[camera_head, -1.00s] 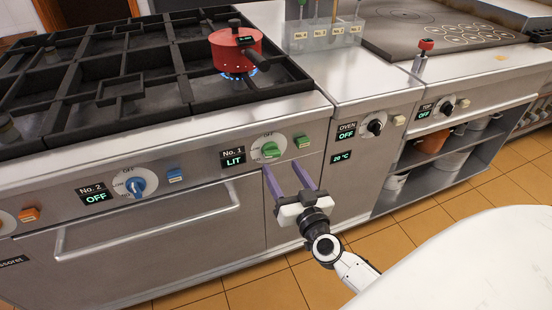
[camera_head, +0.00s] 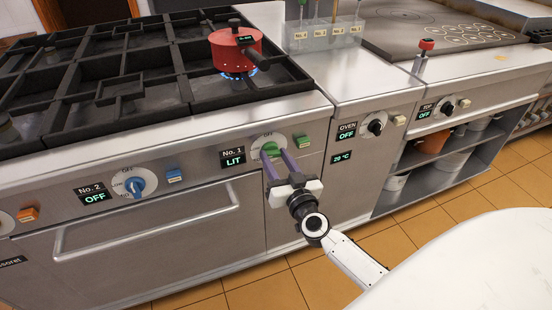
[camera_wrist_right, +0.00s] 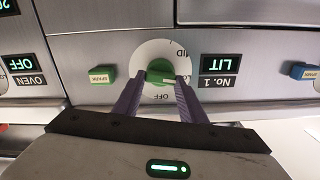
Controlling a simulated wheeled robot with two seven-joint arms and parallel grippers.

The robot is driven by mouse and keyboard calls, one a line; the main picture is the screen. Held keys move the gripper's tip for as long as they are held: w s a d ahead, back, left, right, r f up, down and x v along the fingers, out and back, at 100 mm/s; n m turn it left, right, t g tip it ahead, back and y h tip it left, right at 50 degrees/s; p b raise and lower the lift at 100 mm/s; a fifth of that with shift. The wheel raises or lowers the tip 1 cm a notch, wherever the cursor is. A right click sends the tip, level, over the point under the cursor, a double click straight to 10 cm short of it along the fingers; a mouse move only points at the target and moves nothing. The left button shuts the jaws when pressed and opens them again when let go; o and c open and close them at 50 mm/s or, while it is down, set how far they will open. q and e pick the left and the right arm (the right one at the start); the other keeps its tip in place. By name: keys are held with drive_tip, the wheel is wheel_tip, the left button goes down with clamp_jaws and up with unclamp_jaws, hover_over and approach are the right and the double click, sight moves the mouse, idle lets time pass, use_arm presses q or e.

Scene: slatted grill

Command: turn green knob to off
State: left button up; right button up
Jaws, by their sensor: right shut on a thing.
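The green knob (camera_head: 269,149) sits on a white dial on the stove's front panel. Its display (camera_head: 233,157) reads "No. 1 LIT". My right gripper (camera_head: 276,156) reaches the knob from the front, with its purple fingers shut on the knob's two sides. In the right wrist view, which is upside down, the green knob (camera_wrist_right: 160,71) lies between the fingertips (camera_wrist_right: 160,80). The dial shows "OFF" and part of "MID"; the fingers cover some of its markings. My left gripper is not in view.
A red pot (camera_head: 236,50) stands over a blue flame on the black grates. A green spark button (camera_head: 302,142) is just right of the knob, and a blue knob (camera_head: 135,185) is further left. An oven handle (camera_head: 150,220) sticks out below. A white rounded surface (camera_head: 470,265) fills the lower right.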

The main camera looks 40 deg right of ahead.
drive_tip(key=shift+m, duration=0.4)
drive_tip(key=m, duration=0.2)
drive_tip(key=shift+m+p, duration=0.35)
drive_tip(key=shift+m, duration=0.05)
drive_tip(key=m, duration=0.4)
drive_tip(key=shift+d+f+m, duration=0.1)
drive_tip(key=shift+d+m, duration=0.05)
drive_tip(key=shift+m, duration=0.15)
drive_tip(key=m, duration=0.3)
drive_tip(key=shift+s+f+m+b, duration=0.1)
drive_tip(key=shift+m+b, duration=0.2)
drive_tip(key=shift+b, duration=0.05)
drive_tip(key=shift+m+b, duration=0.35)
drive_tip(key=shift+m, duration=1.65)
drive_tip(key=o, duration=1.1)
drive_tip(key=shift+c, duration=0.2)
